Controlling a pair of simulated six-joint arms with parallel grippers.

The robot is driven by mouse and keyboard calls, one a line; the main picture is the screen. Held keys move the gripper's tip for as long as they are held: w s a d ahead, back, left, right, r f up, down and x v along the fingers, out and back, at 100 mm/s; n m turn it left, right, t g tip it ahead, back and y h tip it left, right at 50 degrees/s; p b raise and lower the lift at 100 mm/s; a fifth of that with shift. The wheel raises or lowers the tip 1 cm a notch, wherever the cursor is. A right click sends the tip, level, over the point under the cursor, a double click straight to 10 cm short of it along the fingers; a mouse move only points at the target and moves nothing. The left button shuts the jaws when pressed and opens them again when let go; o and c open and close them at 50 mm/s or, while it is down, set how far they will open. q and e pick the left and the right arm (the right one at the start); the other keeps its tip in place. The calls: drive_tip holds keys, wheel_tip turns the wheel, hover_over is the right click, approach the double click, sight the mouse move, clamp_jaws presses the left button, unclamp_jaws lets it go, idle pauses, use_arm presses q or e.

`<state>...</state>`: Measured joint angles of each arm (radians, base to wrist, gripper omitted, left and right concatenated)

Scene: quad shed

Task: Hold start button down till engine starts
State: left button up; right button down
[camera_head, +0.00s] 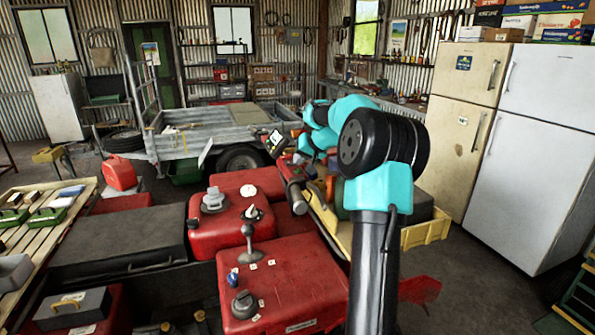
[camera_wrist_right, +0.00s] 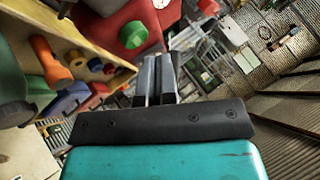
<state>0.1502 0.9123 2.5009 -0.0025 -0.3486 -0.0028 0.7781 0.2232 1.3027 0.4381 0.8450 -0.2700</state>
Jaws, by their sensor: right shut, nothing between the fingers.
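My right gripper (camera_wrist_right: 158,62) is shut and empty in the right wrist view, its two dark fingers side by side. A round green button (camera_wrist_right: 133,35), which looks like the start button, sits on a red housing (camera_wrist_right: 110,18) just beyond and left of the fingertips. I cannot tell whether the fingertips touch it. In the head view my right arm reaches forward to the handlebar area of the red quad (camera_head: 285,265), and its fingers are hard to make out there. A small dark box with a lit face (camera_head: 275,139) stands beside the arm's far end. My left gripper is not in view.
A yellow crate (camera_head: 428,233) with coloured items stands right of the quad, close by my right arm. A dark handlebar grip (camera_head: 297,197) juts out near the arm. A grey trailer (camera_head: 190,143) stands behind. Two fridges (camera_head: 535,140) stand at right.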

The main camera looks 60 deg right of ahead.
drive_tip(key=shift+r, duration=0.15)
drive_tip(key=shift+r, duration=2.4)
